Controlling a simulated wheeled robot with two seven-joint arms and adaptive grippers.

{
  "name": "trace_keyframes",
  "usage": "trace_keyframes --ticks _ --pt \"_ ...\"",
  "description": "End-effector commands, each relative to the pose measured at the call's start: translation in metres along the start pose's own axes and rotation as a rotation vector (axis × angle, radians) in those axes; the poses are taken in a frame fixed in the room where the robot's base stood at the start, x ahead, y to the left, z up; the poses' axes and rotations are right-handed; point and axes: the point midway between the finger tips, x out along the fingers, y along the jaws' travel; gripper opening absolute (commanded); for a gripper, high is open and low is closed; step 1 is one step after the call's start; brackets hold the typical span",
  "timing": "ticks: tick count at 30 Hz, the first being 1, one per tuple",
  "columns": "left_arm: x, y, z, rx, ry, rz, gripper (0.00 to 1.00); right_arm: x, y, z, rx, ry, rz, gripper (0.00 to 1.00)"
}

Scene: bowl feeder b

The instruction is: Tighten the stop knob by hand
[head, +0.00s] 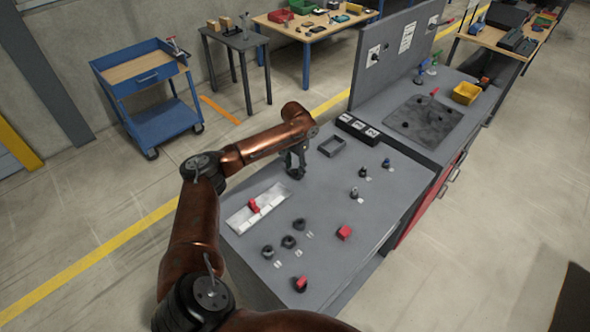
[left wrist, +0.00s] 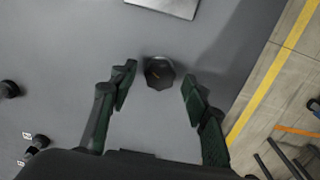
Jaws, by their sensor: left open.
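My right gripper is not in view.
A pale tray (head: 238,222) with a red piece lies nearer on the bench (head: 325,205). Several black knobs (head: 288,242), a red block (head: 344,233) and small posts (head: 354,193) stand around. An empty dark frame (head: 331,146) and a black labelled box (head: 357,128) lie behind.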

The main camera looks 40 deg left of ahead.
Motion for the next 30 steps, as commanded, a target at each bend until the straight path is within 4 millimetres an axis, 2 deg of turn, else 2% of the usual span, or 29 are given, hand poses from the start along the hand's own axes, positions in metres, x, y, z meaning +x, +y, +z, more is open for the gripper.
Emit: trace_keyframes --ticks 10,27,30 --pt "0.0045 -0.0004 0.0006 0.000 -0.001 -0.001 0.43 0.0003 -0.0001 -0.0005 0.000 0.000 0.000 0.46" --pt "0.0042 -0.0004 0.0004 0.000 0.000 -0.001 0.04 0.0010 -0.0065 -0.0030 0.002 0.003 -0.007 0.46" --pt "0.0041 -0.0004 0.0004 0.001 0.000 -0.001 0.02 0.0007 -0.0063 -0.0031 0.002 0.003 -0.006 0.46"
